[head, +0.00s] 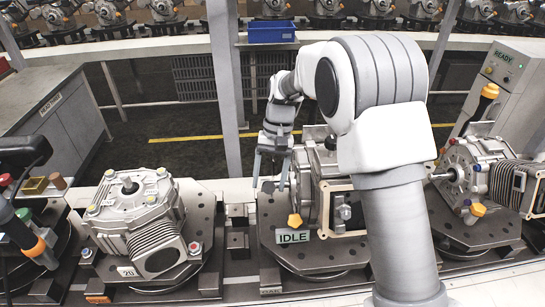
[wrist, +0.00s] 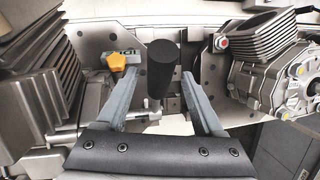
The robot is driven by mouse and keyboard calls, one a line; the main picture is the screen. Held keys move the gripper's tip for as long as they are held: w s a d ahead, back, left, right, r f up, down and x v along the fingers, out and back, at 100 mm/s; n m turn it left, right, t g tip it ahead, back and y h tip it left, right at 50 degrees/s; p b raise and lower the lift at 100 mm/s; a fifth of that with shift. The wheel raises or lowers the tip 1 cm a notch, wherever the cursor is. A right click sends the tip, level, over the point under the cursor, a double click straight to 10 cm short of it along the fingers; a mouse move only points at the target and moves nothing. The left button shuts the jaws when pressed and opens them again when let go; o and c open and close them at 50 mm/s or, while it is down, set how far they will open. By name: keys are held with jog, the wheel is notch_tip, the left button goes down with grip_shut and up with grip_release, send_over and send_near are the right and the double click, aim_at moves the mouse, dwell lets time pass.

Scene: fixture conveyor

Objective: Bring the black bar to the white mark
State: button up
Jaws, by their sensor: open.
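A black bar (wrist: 162,68), a thick upright cylinder on a thin metal stem, shows in the middle of the wrist view. My gripper (wrist: 159,80) is open, with one grey finger on each side of the bar and gaps between them. In the head view my gripper (head: 270,187) points down in front of the middle fixture, left of the yellow knob (head: 294,221). The bar is mostly hidden by the gripper there. I cannot clearly make out a white mark in either view.
An engine numbered 20 (head: 137,220) sits on the left fixture, and another engine (head: 480,175) on the right one. The "IDLE" sign (head: 293,237) is beside the yellow knob. A blue bin (head: 271,31) stands at the back. Metal housings flank the gripper closely.

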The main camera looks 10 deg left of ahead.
jog(key=v, duration=1.6)
jog(key=shift+r+b, duration=0.4)
jog(key=shift+b, duration=0.05)
jog(key=shift+d, duration=0.15)
jog(key=s+d+r+m+t+b, duration=0.1)
jog(key=s+d+r+t+b, duration=0.3)
jog(key=s+d, duration=0.85)
jog(key=s+d+f+t+b, duration=0.1)
jog(key=s+d+f+t, duration=0.1)
jog(key=s+d+f, duration=0.2)
jog(key=s+d+f+t+h+b, duration=0.1)
jog(key=s+d+f, duration=0.3)
jog(key=s, duration=0.7)
notch_tip(320, 180, down, 2)
jog(key=shift+f+t, duration=0.1)
jog(key=shift+t, duration=0.8)
